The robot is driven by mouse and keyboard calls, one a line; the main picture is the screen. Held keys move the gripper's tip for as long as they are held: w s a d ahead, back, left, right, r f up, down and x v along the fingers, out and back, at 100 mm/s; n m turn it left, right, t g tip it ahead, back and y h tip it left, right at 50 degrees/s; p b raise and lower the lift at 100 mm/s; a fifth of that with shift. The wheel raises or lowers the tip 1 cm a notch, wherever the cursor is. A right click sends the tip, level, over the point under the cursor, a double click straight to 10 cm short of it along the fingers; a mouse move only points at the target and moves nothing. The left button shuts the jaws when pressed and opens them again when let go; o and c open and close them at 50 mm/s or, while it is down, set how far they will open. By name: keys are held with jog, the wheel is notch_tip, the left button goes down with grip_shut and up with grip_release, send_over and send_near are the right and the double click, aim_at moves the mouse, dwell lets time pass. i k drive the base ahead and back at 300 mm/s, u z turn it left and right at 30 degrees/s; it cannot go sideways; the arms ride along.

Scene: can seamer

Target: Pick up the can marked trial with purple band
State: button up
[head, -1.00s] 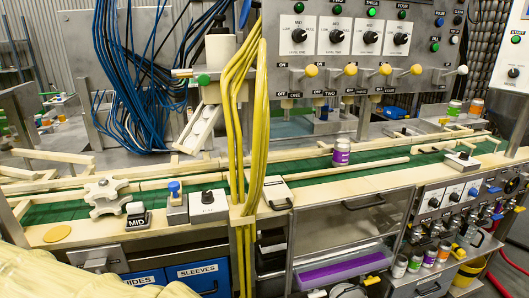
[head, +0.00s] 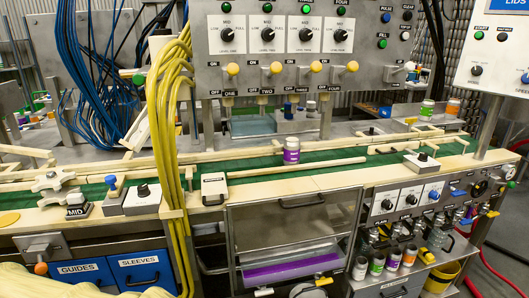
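Several more cans stand on a low shelf at the lower right. Their bands show different colours, and one of them (head: 393,260) looks purple. I cannot read the word trial on any can. My gripper is not in view.
A control panel (head: 287,62) stands behind the belt. Yellow cables (head: 168,120) hang in front of it at left. Wooden rails edge the belt. Blue drawers (head: 140,270) sit below left, and a yellow bucket (head: 443,277) stands at lower right.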

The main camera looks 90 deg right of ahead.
aim_at(292, 145)
jog(key=z, duration=0.05)
jog(key=k, duration=1.3)
jog(key=z, duration=1.25)
